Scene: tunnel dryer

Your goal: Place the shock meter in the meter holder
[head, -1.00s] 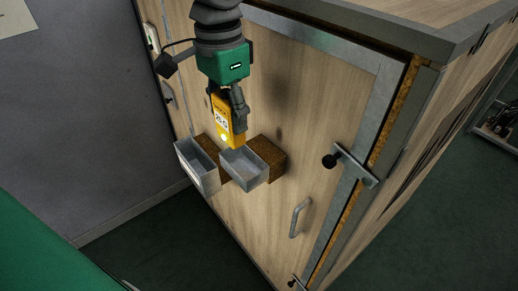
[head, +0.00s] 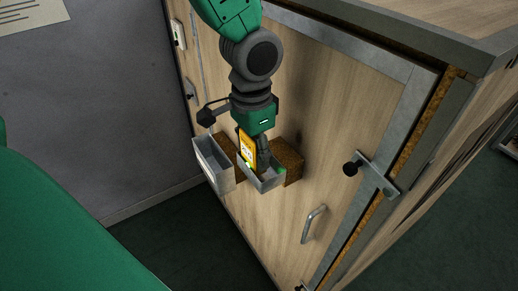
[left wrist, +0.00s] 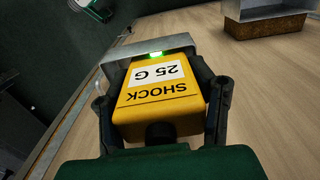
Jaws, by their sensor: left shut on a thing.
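The yellow shock meter (head: 246,150), marked "SHOCK 25 G" in the left wrist view (left wrist: 157,92), is held between the two fingers of my left gripper (head: 256,160). The meter points down, its lit green end at the mouth of the right-hand open metal box (head: 266,184) on the wooden door. That end appears just inside the box walls; its exact depth is hidden. The box rim also shows beyond the meter in the left wrist view (left wrist: 176,43). My right gripper is not in view.
A second open metal box (head: 211,166) with a label hangs close on the left. Cork blocks (head: 289,160) back the boxes. A door handle (head: 313,222) and a latch (head: 372,175) are to the right. The dark floor below is clear.

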